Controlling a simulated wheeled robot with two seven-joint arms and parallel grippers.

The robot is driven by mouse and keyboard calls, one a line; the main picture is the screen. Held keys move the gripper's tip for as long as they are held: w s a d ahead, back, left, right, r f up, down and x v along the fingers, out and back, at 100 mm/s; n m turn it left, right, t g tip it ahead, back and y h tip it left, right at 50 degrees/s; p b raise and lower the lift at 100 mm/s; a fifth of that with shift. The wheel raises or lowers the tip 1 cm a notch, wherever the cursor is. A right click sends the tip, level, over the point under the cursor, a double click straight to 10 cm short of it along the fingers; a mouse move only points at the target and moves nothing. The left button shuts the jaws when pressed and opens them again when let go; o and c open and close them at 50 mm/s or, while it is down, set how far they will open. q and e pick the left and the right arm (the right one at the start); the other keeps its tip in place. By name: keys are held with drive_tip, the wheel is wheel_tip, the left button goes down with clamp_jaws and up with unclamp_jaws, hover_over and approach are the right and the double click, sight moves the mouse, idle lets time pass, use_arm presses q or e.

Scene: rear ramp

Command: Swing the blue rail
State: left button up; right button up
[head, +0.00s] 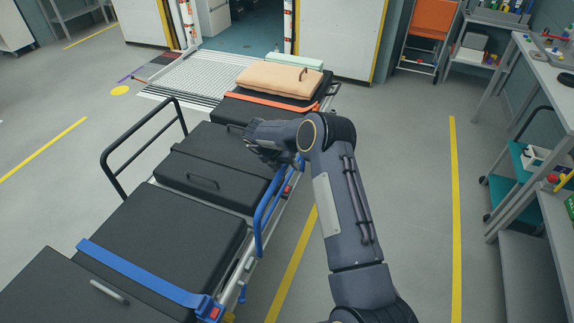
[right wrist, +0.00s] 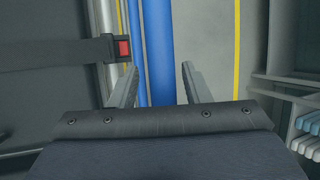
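The blue rail (head: 260,218) stands along the near right side of a stretcher (head: 200,235). My right gripper (head: 284,164) is at the far end of this rail, its fingers partly hidden by my wrist. In the right wrist view my right gripper (right wrist: 160,82) is open. The wide blue bar of the rail (right wrist: 158,40) runs between its two fingers, and a thinner blue bar lies by the left finger. I cannot tell whether the fingers touch it. My left gripper is not in view.
A black rail (head: 108,160) stands up on the stretcher's far left side. A tan pillow (head: 280,80) lies at its head end, by a ramp (head: 190,75). Blue (head: 130,266) and orange straps cross the pads. The floor right of the stretcher is clear.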

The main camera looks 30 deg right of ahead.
drive_tip(key=b+v, duration=0.1)
drive_tip(key=v, duration=0.7)
drive_tip(key=shift+c, duration=0.4)
